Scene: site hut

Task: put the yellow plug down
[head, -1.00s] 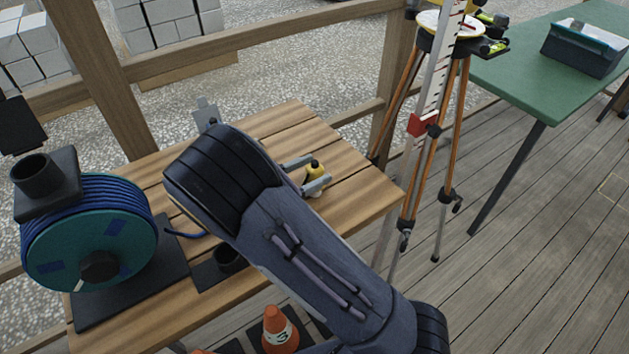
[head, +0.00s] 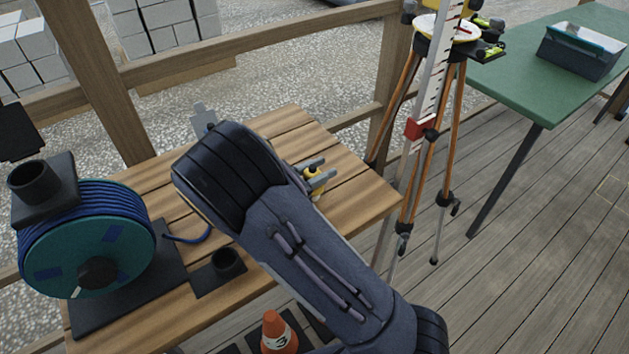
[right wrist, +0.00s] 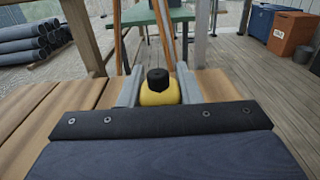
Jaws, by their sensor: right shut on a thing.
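The yellow plug (head: 317,184) has a black top and sits between the fingers of my right gripper (head: 317,173), over the right part of the wooden table (head: 355,190). In the right wrist view the yellow plug (right wrist: 158,93) shows upright with its black knob, and the grey fingers of my right gripper (right wrist: 158,88) close on it from both sides. Its lower end is hidden, so I cannot tell whether it touches the table. My left gripper is not in view.
A blue cable reel (head: 88,240) and a black cup-shaped holder (head: 227,263) are on the table's left part. A grey upright piece (head: 203,118) stands at its back edge. An orange cone (head: 277,335) is in front. A tripod (head: 412,165) stands just right of the table.

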